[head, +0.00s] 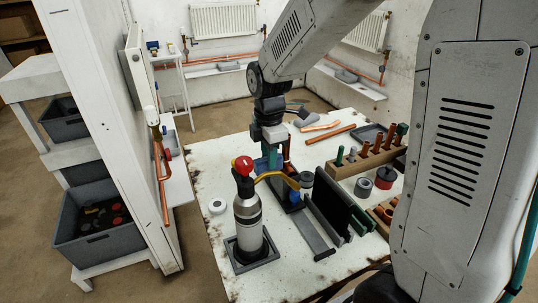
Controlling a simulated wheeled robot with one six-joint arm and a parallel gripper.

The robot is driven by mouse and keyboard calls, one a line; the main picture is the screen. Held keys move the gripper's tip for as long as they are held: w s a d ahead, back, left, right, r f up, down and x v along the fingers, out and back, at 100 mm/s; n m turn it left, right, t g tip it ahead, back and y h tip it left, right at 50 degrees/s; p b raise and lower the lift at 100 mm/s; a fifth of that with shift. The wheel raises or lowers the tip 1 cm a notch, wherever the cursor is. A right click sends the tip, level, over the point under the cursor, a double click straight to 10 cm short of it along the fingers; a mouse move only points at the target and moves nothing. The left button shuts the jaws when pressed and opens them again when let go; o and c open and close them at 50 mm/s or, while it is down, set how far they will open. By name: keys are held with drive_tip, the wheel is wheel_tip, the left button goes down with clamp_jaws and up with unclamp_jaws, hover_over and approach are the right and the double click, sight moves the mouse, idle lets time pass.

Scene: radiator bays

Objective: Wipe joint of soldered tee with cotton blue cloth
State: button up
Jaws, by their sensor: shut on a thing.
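My gripper (273,153) points down over the near-middle of the white workbench. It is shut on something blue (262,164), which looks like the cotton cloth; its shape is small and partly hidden. Directly by the fingers stands a copper upright (287,150), rising near a dark blue-grey holder (291,200). The joint of the soldered tee is hidden behind my gripper and the torch nozzle, so I cannot tell whether the cloth touches it.
A silver gas torch (248,222) with red knob and yellow curved tube stands close in front of my gripper. A dark upright plate (338,203), wooden rack (357,165) and loose copper pipe (330,134) lie right. A white partition (105,110) stands left.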

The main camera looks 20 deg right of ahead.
drive_tip(key=shift+w, duration=0.25)
drive_tip(key=shift+w, duration=0.45)
drive_tip(key=shift+s, duration=0.35)
idle(1.1)
drive_tip(key=shift+a, duration=0.1)
drive_tip(key=shift+a, duration=1.15)
drive_tip(key=shift+r, duration=0.1)
drive_tip(key=shift+r, duration=2.95)
